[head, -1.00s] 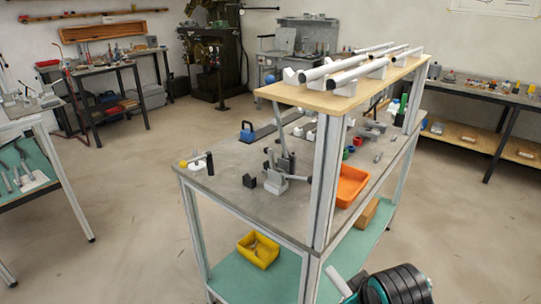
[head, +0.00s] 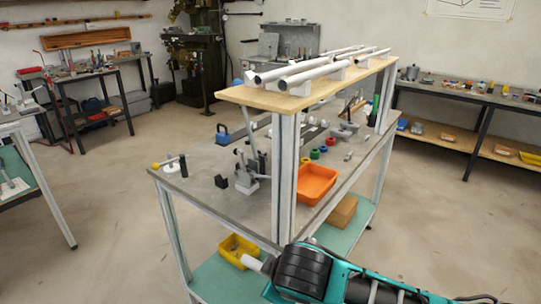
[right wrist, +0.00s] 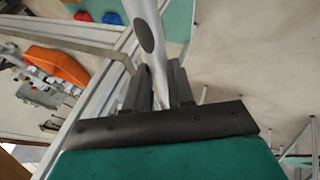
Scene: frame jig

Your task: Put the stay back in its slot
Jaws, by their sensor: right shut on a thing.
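My right gripper (right wrist: 160,88) is shut on a pale grey round bar, which appears to be the stay (right wrist: 172,48). A dark oval mark shows on the bar's side in the right wrist view. In the head view the right arm comes in low, in front of the bench, and a short pale end of the bar (head: 250,263) sticks out left of the dark wrist; the fingertips are hidden there. A grey clamp fixture (head: 247,180) with a tilted bar stands on the bench top. I cannot make out the slot. My left gripper is not in view.
The bench (head: 205,205) has upright posts and a raised wooden shelf (head: 240,97) carrying several pale tubes. An orange bin (head: 316,184) sits on the bench, and a yellow bin (head: 236,250) on the lower shelf. The floor to the right is clear.

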